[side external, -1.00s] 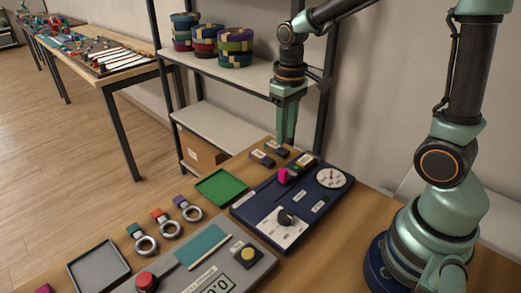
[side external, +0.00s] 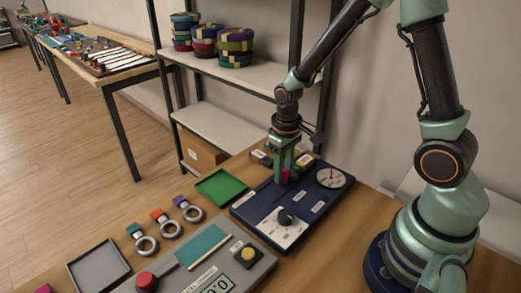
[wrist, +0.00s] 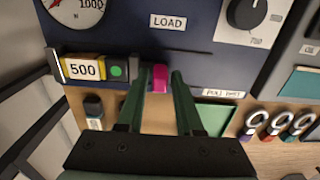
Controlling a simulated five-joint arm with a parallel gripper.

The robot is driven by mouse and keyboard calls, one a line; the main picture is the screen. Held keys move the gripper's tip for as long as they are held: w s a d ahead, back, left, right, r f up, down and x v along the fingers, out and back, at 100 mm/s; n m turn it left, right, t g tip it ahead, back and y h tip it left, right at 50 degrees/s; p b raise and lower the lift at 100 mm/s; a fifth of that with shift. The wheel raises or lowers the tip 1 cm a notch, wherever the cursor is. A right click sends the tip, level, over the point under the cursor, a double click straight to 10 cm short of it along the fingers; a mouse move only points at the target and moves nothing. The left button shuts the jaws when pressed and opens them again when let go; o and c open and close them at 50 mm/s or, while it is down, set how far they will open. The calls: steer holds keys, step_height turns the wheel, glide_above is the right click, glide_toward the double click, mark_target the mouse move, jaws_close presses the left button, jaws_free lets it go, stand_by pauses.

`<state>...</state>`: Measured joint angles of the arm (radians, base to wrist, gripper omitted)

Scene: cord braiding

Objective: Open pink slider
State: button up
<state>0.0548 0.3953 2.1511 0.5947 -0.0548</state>
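The pink slider (wrist: 160,77) is a small upright knob on the dark blue panel (wrist: 215,68), near the panel's edge in the wrist view. My gripper (wrist: 160,80) points down at it with its two green fingers apart, one on each side of the knob. Narrow gaps seem to show between knob and fingers, so I cannot see a grip. In the side view, my gripper (side external: 284,174) is low over the panel, and the pink slider (side external: 285,176) shows only partly between the fingers.
The panel also carries a black dial (side external: 286,217), a round gauge (side external: 331,178) and a yellow block marked 500 (wrist: 84,69). A green tray (side external: 220,187) and several rings (side external: 190,210) lie beside it. A grey panel with a red button (side external: 146,282) is nearer the camera.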

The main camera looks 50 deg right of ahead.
steer(key=shift+f, duration=0.1)
jaws_close()
stand_by(1.4)
